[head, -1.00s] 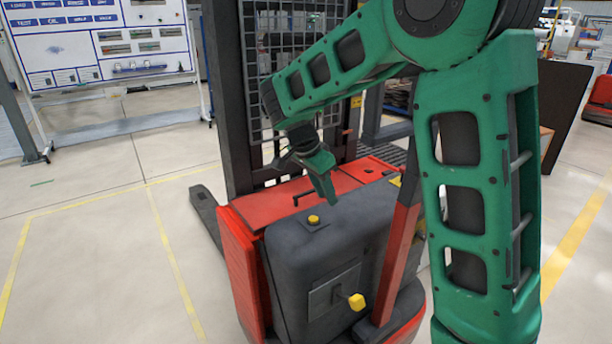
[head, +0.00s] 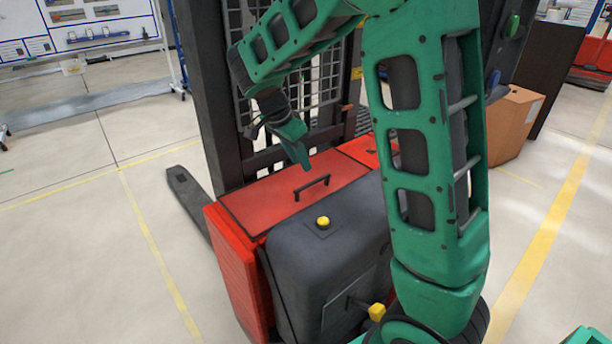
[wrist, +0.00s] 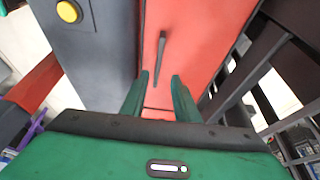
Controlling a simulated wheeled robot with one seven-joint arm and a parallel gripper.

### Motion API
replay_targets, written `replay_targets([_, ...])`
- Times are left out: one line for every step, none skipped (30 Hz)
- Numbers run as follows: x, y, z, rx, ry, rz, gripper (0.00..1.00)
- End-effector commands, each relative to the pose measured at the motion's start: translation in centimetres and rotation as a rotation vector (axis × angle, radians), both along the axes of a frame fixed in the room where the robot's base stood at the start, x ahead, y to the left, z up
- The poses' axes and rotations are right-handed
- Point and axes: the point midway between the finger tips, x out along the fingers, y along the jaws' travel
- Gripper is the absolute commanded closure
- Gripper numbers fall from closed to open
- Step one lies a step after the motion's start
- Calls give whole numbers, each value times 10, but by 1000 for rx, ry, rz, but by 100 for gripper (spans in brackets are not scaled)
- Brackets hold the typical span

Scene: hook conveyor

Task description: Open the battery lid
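The battery lid (head: 262,205) is a red flat panel on top of the truck, closed, with a raised black bar handle (head: 312,187). My gripper (head: 302,160) points down above the lid, just behind the handle in the head view. In the wrist view my gripper (wrist: 158,95) is open, its two green fingers apart with nothing between them. The handle also shows in the wrist view (wrist: 161,55), ahead of the fingertips and roughly lined up with the gap. I see no contact with the handle.
A dark grey housing (head: 340,255) with a yellow button (head: 323,222) stands in front of the lid. The truck's dark mast (head: 205,90) and mesh guard rise behind it. A cardboard box (head: 515,125) is at the right.

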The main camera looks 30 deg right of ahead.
Motion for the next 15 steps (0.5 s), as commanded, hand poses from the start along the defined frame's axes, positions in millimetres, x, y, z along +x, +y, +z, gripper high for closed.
replay_targets([0, -7, -9, -1, 4, -5, 72])
replay_targets([0, -11, -14, -2, 4, -7, 72])
replay_targets([0, -15, -22, -2, 5, -9, 72])
replay_targets([0, -17, -27, -1, 5, -10, 72])
replay_targets([1, -20, -32, -1, 3, -10, 72])
replay_targets([1, -23, -38, -2, 4, -11, 72])
replay_targets([2, -25, -42, -1, 4, -11, 72])
replay_targets([2, -27, -47, -1, 4, -11, 72])
replay_targets([2, -29, -52, -1, 4, -11, 72])
replay_targets([3, -30, -56, -1, 3, -11, 72])
replay_targets([3, -32, -59, -1, 3, -11, 72])
replay_targets([3, -34, -63, -1, 3, -11, 72])
replay_targets([3, -35, -66, -1, 3, -12, 72])
replay_targets([4, -36, -68, 0, 1, -12, 72])
replay_targets([4, -38, -70, -1, 0, -12, 72])
